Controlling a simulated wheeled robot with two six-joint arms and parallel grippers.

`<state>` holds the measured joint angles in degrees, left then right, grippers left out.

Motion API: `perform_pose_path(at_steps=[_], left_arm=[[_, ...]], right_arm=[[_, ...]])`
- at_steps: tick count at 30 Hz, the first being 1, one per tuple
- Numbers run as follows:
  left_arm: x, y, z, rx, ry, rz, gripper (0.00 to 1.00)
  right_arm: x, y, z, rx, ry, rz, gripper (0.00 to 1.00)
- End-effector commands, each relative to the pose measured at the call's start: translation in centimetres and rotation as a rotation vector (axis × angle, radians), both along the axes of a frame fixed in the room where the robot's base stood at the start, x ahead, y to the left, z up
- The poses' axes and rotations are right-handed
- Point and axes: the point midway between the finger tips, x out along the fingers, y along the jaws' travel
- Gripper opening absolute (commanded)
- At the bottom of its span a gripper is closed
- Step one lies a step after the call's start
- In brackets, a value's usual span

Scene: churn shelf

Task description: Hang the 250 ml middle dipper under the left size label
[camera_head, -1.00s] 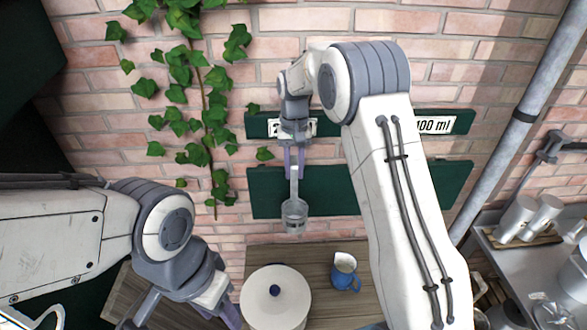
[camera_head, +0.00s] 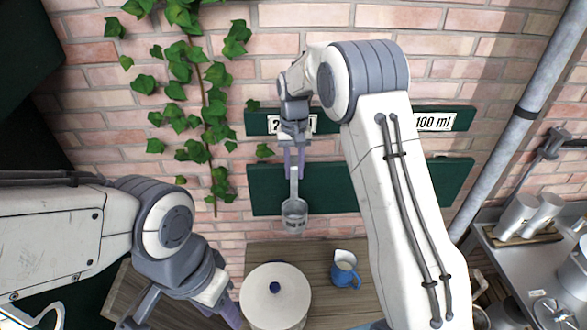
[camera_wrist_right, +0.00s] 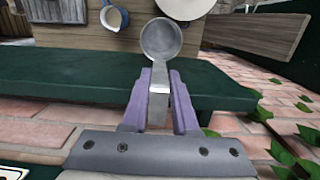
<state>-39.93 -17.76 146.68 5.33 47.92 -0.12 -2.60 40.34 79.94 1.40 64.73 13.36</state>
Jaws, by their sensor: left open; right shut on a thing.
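My right gripper (camera_head: 294,162) is shut on the handle of a metal dipper (camera_head: 294,214). The dipper hangs upright, cup down, in front of the lower green board (camera_head: 335,187). The left size label (camera_head: 279,125) is above it, partly hidden by my right wrist; its full text cannot be read. In the right wrist view the fingers (camera_wrist_right: 160,95) grip the handle and the dipper's round cup (camera_wrist_right: 161,40) lies beyond them. Whether the handle touches the board or a hook is hidden. My left gripper (camera_head: 185,318) is open and empty at the lower left, partly out of frame.
Below stand a white lidded pot (camera_head: 257,300) and a blue mug (camera_head: 344,272) on a wooden top (camera_head: 318,258). The right label (camera_head: 434,122) reads 100 ml. Ivy (camera_head: 190,90) climbs the brick wall left of the boards. A pipe (camera_head: 520,120) runs down the right.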

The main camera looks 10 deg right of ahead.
Motion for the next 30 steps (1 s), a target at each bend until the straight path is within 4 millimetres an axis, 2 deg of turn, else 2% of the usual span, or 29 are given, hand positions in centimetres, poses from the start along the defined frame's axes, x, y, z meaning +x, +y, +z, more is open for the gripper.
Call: perform_pose_path(at_steps=[10, 11, 13, 23, 30], left_arm=[[0.0, 0.0, 0.0, 0.000, 0.000, 0.000, 0.50], [0.0, 0.0, 0.0, 0.000, 0.000, 0.000, 0.50], [0.0, 0.0, 0.0, 0.000, 0.000, 0.000, 0.50], [0.0, 0.0, -0.1, 0.000, 0.000, 0.000, 0.50], [0.0, 0.0, -0.7, 0.000, 0.000, 0.000, 0.50]], right_arm=[[0.0, 0.0, -0.2, 0.000, 0.000, 0.000, 0.00], [0.0, 0.0, -0.2, 0.000, 0.000, 0.000, 0.35], [0.0, 0.0, -0.2, 0.000, 0.000, 0.000, 0.62], [-0.1, 0.0, -0.3, 0.000, 0.001, 0.000, 0.62], [-1.1, 0.2, -0.3, 0.000, 0.000, 0.001, 0.62]])
